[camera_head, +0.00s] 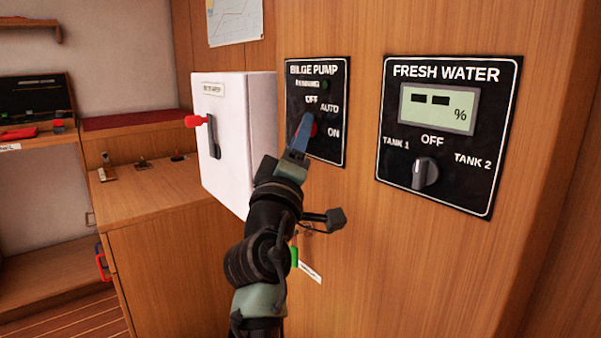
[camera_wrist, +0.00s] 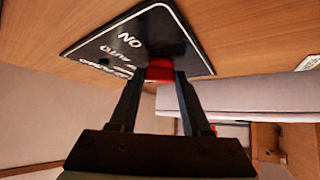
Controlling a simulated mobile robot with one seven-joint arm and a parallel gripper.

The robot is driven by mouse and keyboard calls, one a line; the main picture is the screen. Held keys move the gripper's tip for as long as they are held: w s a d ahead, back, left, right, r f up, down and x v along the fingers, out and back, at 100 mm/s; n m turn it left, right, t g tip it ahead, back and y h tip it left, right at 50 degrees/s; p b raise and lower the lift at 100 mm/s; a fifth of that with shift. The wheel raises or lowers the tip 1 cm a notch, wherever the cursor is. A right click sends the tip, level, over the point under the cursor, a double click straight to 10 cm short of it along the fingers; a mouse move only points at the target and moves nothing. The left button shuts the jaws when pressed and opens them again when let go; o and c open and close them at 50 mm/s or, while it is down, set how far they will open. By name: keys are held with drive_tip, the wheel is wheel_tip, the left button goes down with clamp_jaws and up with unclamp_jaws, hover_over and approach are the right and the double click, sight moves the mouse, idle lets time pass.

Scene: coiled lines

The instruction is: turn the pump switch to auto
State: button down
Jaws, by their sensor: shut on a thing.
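The bilge pump panel (camera_head: 334,78) is a black plate on the wooden wall, marked OFF, AUTO and ON. It also shows in the wrist view (camera_wrist: 100,48), turned, with ON nearest the knob. Its switch has a red knob (camera_head: 314,129), mostly hidden behind my gripper (camera_head: 301,134) in the head view. In the wrist view the red knob (camera_wrist: 160,70) sits between the two fingertips of my gripper (camera_wrist: 160,80), which is shut on it. I cannot tell which mark the switch points at, as the fingers cover it.
A white box (camera_head: 232,115) with a red-tipped lever (camera_head: 198,121) juts out just left of my arm. A fresh water panel (camera_head: 450,130) with a grey knob (camera_head: 425,174) is at right. A green-handled thing (camera_head: 294,256) is lower, by my arm.

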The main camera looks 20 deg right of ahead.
drive_tip(key=shift+f+m+h+b, duration=0.5)
drive_tip(key=shift+m+b, duration=0.2)
drive_tip(key=shift+b, duration=1.75)
drive_tip(key=shift+r+m+h+b, duration=0.3)
drive_tip(key=shift+r+m+b, duration=0.1)
drive_tip(key=shift+b, duration=0.55)
drive_tip(key=shift+c, duration=1.8)
unclamp_jaws()
drive_tip(key=shift+a, duration=0.1)
drive_tip(key=p+v, duration=0.2)
drive_tip(key=v, duration=1.1)
drive_tip(key=shift+w, duration=0.1)
